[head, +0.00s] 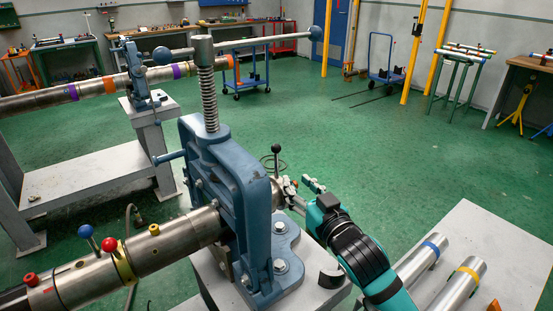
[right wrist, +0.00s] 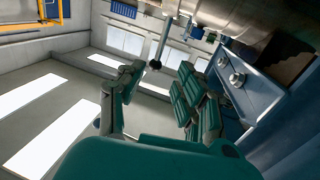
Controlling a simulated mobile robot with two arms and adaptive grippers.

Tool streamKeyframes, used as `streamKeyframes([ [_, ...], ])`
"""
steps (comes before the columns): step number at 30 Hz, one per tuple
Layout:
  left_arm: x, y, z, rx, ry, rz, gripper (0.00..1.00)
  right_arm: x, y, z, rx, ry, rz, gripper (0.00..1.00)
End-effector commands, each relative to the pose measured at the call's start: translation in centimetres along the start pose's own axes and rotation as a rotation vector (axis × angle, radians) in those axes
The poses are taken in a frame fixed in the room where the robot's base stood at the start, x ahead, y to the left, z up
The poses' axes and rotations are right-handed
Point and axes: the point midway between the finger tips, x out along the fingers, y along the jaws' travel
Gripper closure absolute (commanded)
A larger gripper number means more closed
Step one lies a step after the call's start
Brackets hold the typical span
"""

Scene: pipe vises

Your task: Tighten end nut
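A blue pipe vise (head: 228,185) clamps a steel pipe (head: 185,245) running in from the left. A short metal end (head: 277,192) shows just right of the vise, partly hidden; I cannot make out a separate end nut on it. My right gripper (head: 301,187) is beside this end, on its right. In the right wrist view its teal-padded fingers (right wrist: 160,78) stand apart with nothing between them. The vise body (right wrist: 238,88) and a metal pipe surface (right wrist: 265,30) are to their right, apart from the fingers. My left gripper is not in view.
The vise's long ball-ended handle (head: 265,41) reaches right above it. Red and blue knobs stick up from the pipe. A grey table (head: 490,235) with loose pipes is at lower right. A second vise (head: 142,85) stands behind left.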

Motion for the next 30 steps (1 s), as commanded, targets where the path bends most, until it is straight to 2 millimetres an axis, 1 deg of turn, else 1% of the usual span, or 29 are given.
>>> streamKeyframes([
  [1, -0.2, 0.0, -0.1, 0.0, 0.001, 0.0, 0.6, 1.3, 0.0, -0.2, 0.0, 0.001, 0.0, 0.66],
  [9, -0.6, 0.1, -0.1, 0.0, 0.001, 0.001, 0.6, 7.1, -0.1, -0.1, 0.0, -0.001, 0.0, 0.66],
  [12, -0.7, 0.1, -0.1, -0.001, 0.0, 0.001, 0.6, 8.9, 0.0, -0.1, 0.0, -0.002, 0.001, 0.66],
  [15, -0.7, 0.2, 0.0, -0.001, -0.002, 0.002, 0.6, 10.3, 0.0, 0.0, 0.0, -0.001, 0.001, 0.66],
  [18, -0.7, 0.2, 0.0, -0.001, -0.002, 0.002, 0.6, 11.3, -0.1, 0.0, 0.0, -0.001, 0.0, 0.66],
  [21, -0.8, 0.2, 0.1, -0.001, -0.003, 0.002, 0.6, 11.8, -0.1, 0.0, -0.001, -0.001, 0.0, 0.66],
  [29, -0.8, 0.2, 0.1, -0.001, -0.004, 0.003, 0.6, 11.9, 0.0, 0.1, -0.001, -0.001, 0.0, 0.66],
  [30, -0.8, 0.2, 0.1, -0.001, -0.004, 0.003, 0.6, 11.9, 0.0, 0.1, -0.001, -0.001, 0.0, 0.67],
])
